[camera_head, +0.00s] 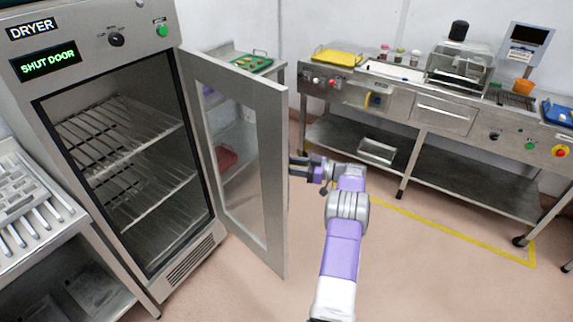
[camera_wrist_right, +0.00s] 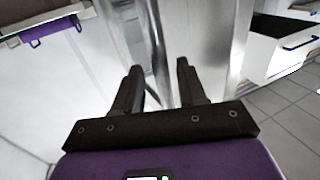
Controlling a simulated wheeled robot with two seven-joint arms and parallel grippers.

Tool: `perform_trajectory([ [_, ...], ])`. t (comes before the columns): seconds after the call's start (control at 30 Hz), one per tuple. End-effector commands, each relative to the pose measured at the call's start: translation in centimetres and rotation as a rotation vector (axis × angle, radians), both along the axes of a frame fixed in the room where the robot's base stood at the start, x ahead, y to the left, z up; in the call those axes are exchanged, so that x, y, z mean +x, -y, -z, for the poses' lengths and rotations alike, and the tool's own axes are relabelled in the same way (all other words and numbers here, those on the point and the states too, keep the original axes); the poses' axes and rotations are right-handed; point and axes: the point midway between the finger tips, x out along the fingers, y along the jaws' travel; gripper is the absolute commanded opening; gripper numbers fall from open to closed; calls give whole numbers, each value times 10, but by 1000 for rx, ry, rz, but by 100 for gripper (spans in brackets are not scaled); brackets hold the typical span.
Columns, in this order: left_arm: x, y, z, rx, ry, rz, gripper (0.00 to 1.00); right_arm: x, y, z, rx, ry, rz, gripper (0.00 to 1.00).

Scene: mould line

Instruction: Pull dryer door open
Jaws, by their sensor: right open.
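The dryer (camera_head: 110,140) stands at the left in the head view, its display (camera_head: 46,62) reading "SHUT DOOR". Its framed, windowed door (camera_head: 266,160) stands swung well open, showing empty-looking wire racks (camera_head: 125,145) inside. My right gripper (camera_head: 298,168) is at the door's free edge, on its outer side, at about mid-height. In the right wrist view the gripper (camera_wrist_right: 157,68) is open, with an upright metal bar, likely the door handle (camera_wrist_right: 158,45), beyond and between its fingertips. Contact cannot be told. My left gripper is not in view.
A rack of trays (camera_head: 30,205) stands left of the dryer. A small table with a green tray (camera_head: 252,63) is behind the door. A long steel bench (camera_head: 440,115) runs along the back right. The floor (camera_head: 430,270) at the front right is clear.

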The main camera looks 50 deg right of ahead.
Motion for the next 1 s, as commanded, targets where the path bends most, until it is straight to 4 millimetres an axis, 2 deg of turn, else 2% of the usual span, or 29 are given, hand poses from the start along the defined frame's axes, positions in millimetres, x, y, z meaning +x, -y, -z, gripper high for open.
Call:
perform_trajectory([
  [0.2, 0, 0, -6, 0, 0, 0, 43, -33, 17, -1, -2, 0, 2, 41],
  [0.33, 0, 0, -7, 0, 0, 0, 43, -43, 22, -1, -2, 1, 0, 41],
  [1.0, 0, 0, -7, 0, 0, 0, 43, -47, 23, -1, 0, 1, 0, 41],
])
